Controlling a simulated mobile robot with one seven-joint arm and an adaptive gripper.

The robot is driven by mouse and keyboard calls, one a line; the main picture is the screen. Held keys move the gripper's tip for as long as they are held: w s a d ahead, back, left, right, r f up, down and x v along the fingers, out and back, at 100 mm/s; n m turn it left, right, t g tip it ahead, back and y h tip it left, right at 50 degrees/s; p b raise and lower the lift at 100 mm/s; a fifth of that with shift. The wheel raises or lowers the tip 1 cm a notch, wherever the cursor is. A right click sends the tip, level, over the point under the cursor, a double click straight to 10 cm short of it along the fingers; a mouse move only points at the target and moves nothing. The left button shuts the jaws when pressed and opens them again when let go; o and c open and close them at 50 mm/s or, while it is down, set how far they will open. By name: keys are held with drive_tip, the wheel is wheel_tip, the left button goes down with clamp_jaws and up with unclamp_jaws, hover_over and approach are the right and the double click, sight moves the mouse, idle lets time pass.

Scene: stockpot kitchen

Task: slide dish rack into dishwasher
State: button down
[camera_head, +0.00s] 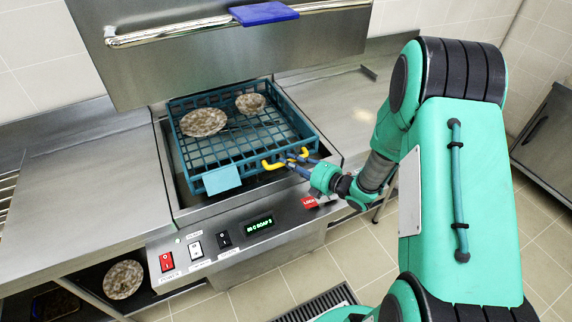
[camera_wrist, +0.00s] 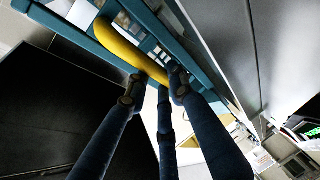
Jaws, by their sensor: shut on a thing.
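The teal dish rack (camera_head: 183,151) sits in the dishwasher's open square bay, below the raised steel hood (camera_head: 215,55). It holds two speckled plates, one larger (camera_head: 203,122) and one smaller (camera_head: 250,103). A yellow handle (camera_head: 273,166) is on the rack's front right side. My gripper (camera_head: 295,162) comes from the right and is shut on this handle. In the wrist view, the blue fingers of my gripper (camera_wrist: 153,92) close around the yellow handle (camera_wrist: 125,48), next to the rack's teal bars (camera_wrist: 65,28). The fingers partly hide the handle.
A control panel (camera_head: 240,238) with switches and a green display fronts the dishwasher (camera_head: 168,180). Steel counters lie left (camera_head: 85,185) and right (camera_head: 330,105). A blue cloth (camera_head: 263,13) hangs on the hood bar. Another speckled plate (camera_head: 123,279) is on a lower shelf.

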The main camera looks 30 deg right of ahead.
drive_tip(key=shift+f, duration=0.1)
drive_tip(key=c, duration=1.5)
unclamp_jaws()
drive_tip(key=shift+s+d, duration=0.1)
drive_tip(key=shift+v, duration=5.9)
